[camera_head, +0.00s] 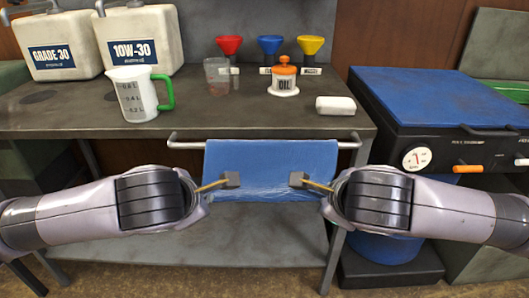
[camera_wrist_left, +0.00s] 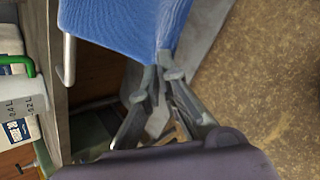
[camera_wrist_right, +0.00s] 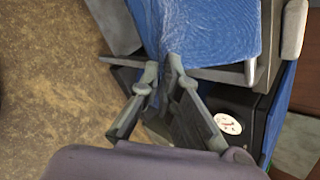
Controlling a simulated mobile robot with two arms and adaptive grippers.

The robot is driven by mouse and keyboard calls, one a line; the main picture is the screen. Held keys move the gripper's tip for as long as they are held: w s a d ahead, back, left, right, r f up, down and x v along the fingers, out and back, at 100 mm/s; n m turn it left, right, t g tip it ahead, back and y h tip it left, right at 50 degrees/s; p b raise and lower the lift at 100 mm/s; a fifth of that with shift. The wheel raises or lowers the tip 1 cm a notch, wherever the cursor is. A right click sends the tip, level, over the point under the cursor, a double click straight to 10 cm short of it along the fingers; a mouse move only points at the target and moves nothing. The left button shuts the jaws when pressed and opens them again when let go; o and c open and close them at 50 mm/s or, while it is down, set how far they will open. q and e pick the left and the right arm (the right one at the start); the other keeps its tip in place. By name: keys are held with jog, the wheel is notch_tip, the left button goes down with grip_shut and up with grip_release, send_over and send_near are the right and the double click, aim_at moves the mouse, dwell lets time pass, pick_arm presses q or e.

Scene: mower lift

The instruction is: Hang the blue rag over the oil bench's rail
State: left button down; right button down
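The blue rag (camera_head: 270,160) lies over the rail (camera_head: 187,143) along the front edge of the oil bench (camera_head: 60,119), its front hanging down. My left gripper (camera_head: 232,180) is at the rag's lower left part. In the left wrist view its fingertips (camera_wrist_left: 166,68) are together on the edge of the rag (camera_wrist_left: 120,25). My right gripper (camera_head: 296,180) is at the lower right part. In the right wrist view its fingertips (camera_wrist_right: 164,68) are together on the edge of the rag (camera_wrist_right: 210,30). The rag's back side is hidden.
A blue-topped machine (camera_head: 435,95) with a gauge stands at right. A lower shelf (camera_head: 230,250) lies below.

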pick_arm(q)
jog(key=shift+a, duration=0.1)
pick_arm(e)
jog(key=shift+d, duration=0.1)
pick_arm(q)
jog(key=c, duration=1.6)
grip_release()
pick_arm(e)
jog(key=c, duration=1.6)
grip_release()
pick_arm(q)
jog(key=shift+s+f, duration=0.1)
jog(key=shift+s, duration=0.05)
pick_arm(e)
jog(key=shift+s+f, duration=0.1)
jog(key=shift+s, duration=0.05)
